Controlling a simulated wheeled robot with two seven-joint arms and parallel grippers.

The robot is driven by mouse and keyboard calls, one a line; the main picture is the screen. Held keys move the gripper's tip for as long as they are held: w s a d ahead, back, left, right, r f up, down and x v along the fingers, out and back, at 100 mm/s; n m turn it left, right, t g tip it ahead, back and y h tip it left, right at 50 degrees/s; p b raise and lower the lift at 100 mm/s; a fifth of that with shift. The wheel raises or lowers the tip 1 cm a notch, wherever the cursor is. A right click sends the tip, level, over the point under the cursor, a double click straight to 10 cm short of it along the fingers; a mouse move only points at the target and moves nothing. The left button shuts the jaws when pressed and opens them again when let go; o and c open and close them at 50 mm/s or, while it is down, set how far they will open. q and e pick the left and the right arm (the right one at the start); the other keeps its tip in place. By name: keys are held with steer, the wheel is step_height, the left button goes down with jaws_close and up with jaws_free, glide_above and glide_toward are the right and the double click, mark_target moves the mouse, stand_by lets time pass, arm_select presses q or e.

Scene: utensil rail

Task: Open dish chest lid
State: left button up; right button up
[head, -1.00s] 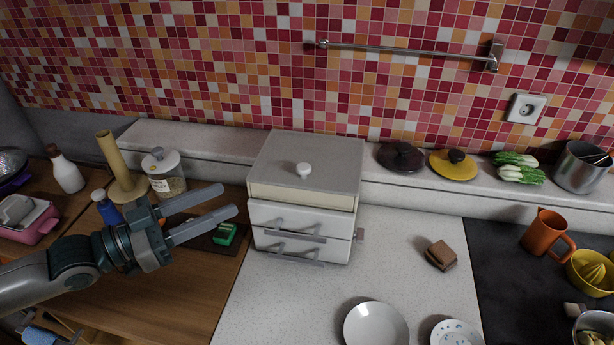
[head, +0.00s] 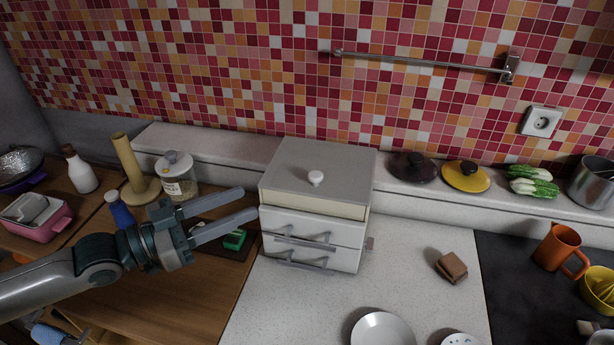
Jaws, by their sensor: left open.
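The dish chest (head: 313,238) stands on the pale speckled counter against the back ledge. It has a grey lid (head: 338,163) with a round white knob (head: 316,177) near the lid's front, and two white drawers with grey bar handles below. My left gripper (head: 250,202) is open and empty. Its two fingers point right, with the tips close to the chest's left side. Whether they touch it I cannot tell. My right gripper is not in view.
A green sponge (head: 235,239) lies below the left gripper. A glass jar (head: 177,177), wooden paper-towel stand (head: 134,166) and blue bottle (head: 119,210) stand near my left arm. A white bowl (head: 383,330) and brown sponge (head: 452,267) are on the counter, which is clear between them.

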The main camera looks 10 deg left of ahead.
mark_target(309, 177)
arm_select(q)
steer(key=p+x, duration=0.5)
steer(key=x, duration=0.9)
steer(key=shift+r, duration=0.1)
steer(key=shift+x, duration=0.85)
jaws_close()
